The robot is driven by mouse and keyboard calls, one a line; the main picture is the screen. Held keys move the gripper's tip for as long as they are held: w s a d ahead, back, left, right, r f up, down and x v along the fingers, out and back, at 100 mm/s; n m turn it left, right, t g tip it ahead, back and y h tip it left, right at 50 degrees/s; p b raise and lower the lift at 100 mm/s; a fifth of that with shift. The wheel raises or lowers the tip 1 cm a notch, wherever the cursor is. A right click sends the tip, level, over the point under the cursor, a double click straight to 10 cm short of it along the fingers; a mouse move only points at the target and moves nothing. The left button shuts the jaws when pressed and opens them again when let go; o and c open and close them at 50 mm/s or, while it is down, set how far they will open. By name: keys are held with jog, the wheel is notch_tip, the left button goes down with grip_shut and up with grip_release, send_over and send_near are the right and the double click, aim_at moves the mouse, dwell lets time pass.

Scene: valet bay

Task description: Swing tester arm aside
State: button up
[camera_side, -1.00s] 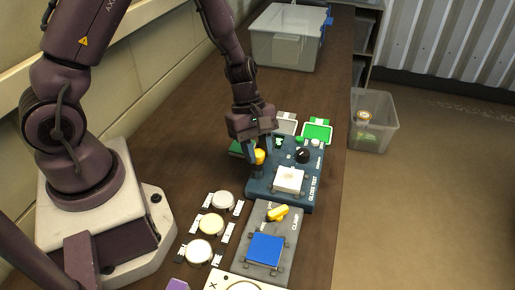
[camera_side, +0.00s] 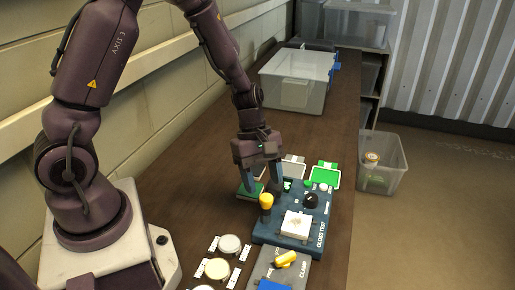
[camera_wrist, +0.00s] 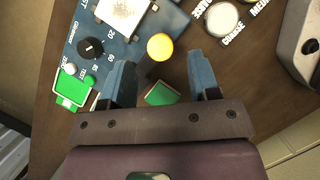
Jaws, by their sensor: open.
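The gloss tester (camera_side: 262,236) is a dark blue plate on the bench, with a black dial (camera_side: 311,200) and a white square pad (camera_side: 297,224). A yellow knob (camera_side: 266,201), apparently the tester arm's handle, stands upright at its left side; the arm below it is mostly hidden. My gripper (camera_side: 263,186) is open and empty just above and behind the knob. In the wrist view the knob (camera_wrist: 160,46) lies a little beyond the gap between my fingertips (camera_wrist: 161,70), apart from both. The dial (camera_wrist: 91,47) and pad (camera_wrist: 122,14) show there too.
A green block (camera_side: 250,191) lies beside the tester, below my fingers. A clear bin (camera_side: 297,80) stands farther back; bare bench lies left.

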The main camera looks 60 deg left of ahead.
jog(key=v, duration=0.9)
jog(key=s+d+r+m+t+y, duration=0.4)
jog(key=s+r+m, duration=0.9)
jog(key=m, duration=0.5)
jog(key=shift+r+t+y, duration=0.3)
jog(key=shift+r+t, duration=0.25)
jog(key=shift+t, duration=0.25)
jog(key=shift+w, duration=0.1)
